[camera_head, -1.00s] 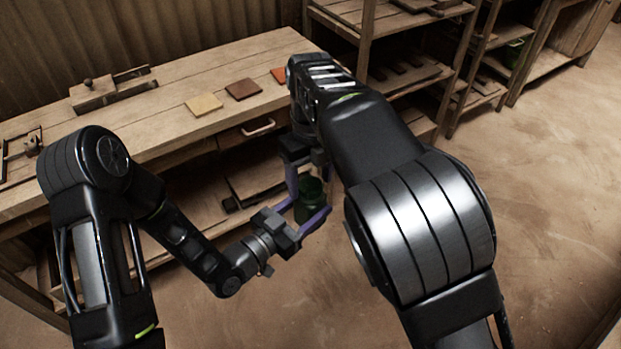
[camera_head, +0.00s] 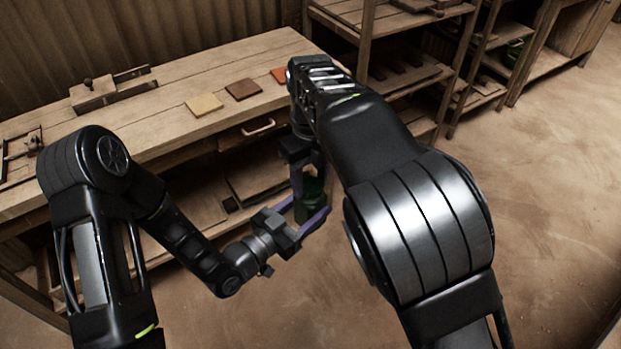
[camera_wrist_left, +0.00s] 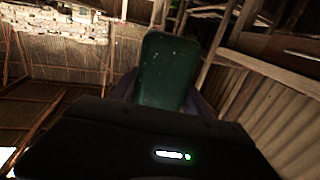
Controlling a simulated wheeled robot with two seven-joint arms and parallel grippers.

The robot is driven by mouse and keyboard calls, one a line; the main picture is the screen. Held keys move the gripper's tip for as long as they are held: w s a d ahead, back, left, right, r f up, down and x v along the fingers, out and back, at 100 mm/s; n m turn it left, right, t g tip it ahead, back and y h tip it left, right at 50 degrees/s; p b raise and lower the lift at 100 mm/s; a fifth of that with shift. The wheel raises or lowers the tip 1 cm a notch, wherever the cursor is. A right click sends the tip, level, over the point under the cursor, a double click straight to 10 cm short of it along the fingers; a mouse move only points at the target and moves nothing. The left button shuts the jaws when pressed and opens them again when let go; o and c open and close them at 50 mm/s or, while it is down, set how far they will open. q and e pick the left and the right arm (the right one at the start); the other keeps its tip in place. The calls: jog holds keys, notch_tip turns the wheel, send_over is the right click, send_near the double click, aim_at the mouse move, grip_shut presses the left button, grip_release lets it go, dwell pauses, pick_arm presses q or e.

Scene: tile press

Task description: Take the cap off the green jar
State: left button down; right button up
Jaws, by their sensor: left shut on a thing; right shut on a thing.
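The green jar (camera_head: 308,214) is held above the floor in front of the workbench. My left gripper (camera_head: 312,220) is shut on its body from the left, with a purple finger on either side. In the left wrist view the jar (camera_wrist_left: 167,72) stands between the fingers, its upper part out of clear sight. The dark green cap (camera_head: 314,187) is at the jar's top. My right gripper (camera_head: 309,181) points down from above and is shut on the cap. My right arm hides part of this; I cannot tell whether the cap is loose.
A wooden workbench (camera_head: 150,135) runs behind, with yellow (camera_head: 204,105), brown (camera_head: 243,89) and orange (camera_head: 279,75) tiles and a wooden press (camera_head: 110,88). Its drawer handle (camera_head: 258,127) faces my grippers. Shelves (camera_head: 400,80) stand at the back right. The floor at right is open.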

grip_shut()
jog(key=n, duration=1.5)
jog(key=shift+w+r+n, duration=0.1)
jog(key=shift+n, duration=0.3)
jog(key=n, duration=0.5)
jog(key=shift+n, duration=0.4)
jog(key=n, duration=1.3)
jog(key=shift+n, duration=0.3)
jog(key=n, duration=0.5)
jog(key=shift+n, duration=0.3)
jog(key=n, duration=1.3)
jog(key=shift+r, duration=0.1)
